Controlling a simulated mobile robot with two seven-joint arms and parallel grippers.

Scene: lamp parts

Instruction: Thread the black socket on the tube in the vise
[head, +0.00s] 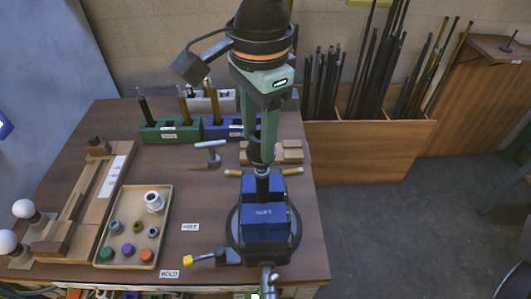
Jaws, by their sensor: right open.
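The blue vise (265,222) stands at the front right of the workbench. A dark upright piece (262,185) rises from between its jaws. I cannot tell where the tube ends and the black socket begins on it. My right gripper (261,162) points straight down just above this piece, with its green fingers around or close over its top. It is open. The fingers hide part of the top, so contact cannot be told. My left gripper is not in view.
A tray (98,258) of small coloured caps and rings lies left of the vise. A small hammer-like tool (210,153) and green (170,133) and blue (221,131) racks are behind. A bin (365,146) of rods stands at the back right.

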